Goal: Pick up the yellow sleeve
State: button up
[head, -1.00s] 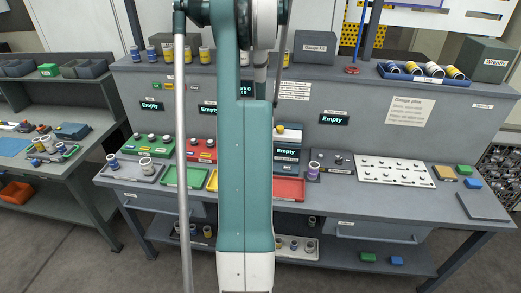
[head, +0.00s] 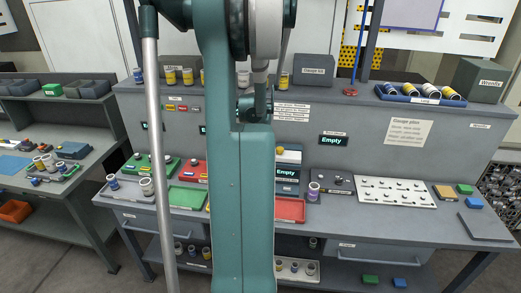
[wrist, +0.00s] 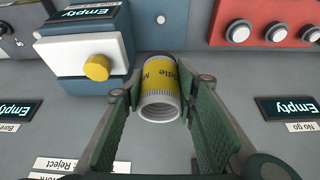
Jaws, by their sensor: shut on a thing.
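In the wrist view a yellow sleeve (wrist: 159,78) with white ends and dark lettering sits between the two green finger pads of my gripper (wrist: 158,112). My gripper is shut on the sleeve. The sleeve's open, ribbed end faces the camera. In the head view my arm's teal links stand in the middle of the picture and hide my gripper and the held sleeve. Other yellow-banded sleeves (head: 186,77) stand on the upper shelf at the left.
A blue tray (head: 436,101) of lying sleeves is on the shelf at right. A white peg plate (head: 395,205), a red tray (head: 290,221) and a green tray (head: 187,198) lie on the bench. A yellow-knobbed box (wrist: 68,72) stands beside my gripper.

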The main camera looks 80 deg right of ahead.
jog(key=shift+r, duration=0.45)
jog(key=shift+r, duration=0.15)
dwell(0.4)
jog(key=shift+r+p, duration=0.95)
jog(key=shift+r, duration=1.15)
jog(key=s+a+f+m+g+y+b, duration=0.1)
jog(key=s+a+f+m, duration=0.3)
jog(key=a, duration=0.6)
jog(key=s+a+f+m+g+y+b, duration=0.2)
jog(key=s+a+f+m+g, duration=0.1)
jog(key=a+f+m, duration=0.6)
jog(key=shift+s+a+f+m+b, duration=0.3)
jog(key=shift+s+a, duration=0.25)
jog(key=shift+a, duration=0.25)
jog(key=shift+f, duration=2.9)
